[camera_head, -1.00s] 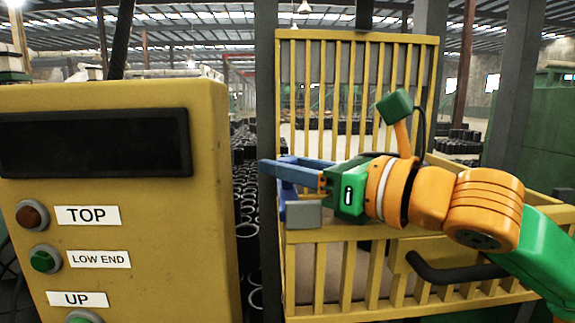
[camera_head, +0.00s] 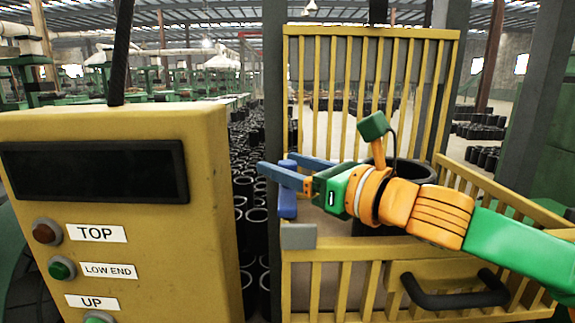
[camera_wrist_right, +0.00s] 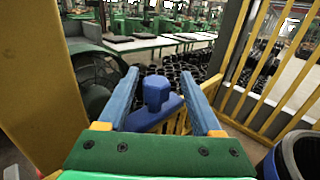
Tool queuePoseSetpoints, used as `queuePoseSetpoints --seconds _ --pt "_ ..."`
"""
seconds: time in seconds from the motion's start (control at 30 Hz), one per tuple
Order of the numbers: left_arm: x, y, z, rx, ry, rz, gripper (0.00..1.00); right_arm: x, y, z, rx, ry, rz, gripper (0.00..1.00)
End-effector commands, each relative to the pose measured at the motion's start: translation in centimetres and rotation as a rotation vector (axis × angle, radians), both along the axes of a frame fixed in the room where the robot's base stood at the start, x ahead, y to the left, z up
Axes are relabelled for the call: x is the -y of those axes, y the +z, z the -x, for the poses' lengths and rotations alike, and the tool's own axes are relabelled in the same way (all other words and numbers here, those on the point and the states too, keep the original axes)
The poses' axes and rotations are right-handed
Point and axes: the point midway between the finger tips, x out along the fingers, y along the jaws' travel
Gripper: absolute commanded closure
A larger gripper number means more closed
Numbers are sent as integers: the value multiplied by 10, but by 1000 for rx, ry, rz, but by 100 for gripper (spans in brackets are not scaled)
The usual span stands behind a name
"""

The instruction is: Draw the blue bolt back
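The blue bolt (camera_head: 287,203) is at the left corner of the yellow cage, above a grey block (camera_head: 298,237). In the right wrist view the bolt (camera_wrist_right: 158,92) has an upright knob on a flat blue base. My right gripper (camera_head: 278,163) reaches in from the right at the bolt's height or slightly above it. In the wrist view its two blue fingers (camera_wrist_right: 158,76) are open, with the knob showing between them and gaps on both sides. Whether a finger touches the bolt cannot be told. My left gripper is not in view.
A yellow control box (camera_head: 100,215) with labelled buttons stands close on the left. The yellow barred cage (camera_head: 345,252) has a black handle (camera_head: 455,290) in front and a dark round container (camera_head: 408,171) inside. Many black sleeves (camera_head: 245,195) lie behind.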

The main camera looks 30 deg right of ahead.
Motion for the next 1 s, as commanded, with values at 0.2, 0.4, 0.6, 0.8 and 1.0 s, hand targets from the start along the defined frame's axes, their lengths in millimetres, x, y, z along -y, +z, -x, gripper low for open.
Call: queuePoseSetpoints --seconds 0.2,0.4,0.6,0.8,1.0 --pt "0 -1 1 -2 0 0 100 0 -1 0 -3 1 0 34" --pt "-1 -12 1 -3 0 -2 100 3 -3 9 3 -5 -4 34" --pt "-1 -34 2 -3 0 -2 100 8 -7 30 4 -2 -2 34" --pt "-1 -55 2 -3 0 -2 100 15 -6 55 2 -2 -3 34" --pt "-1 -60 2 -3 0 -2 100 18 -3 67 -1 0 -2 34"
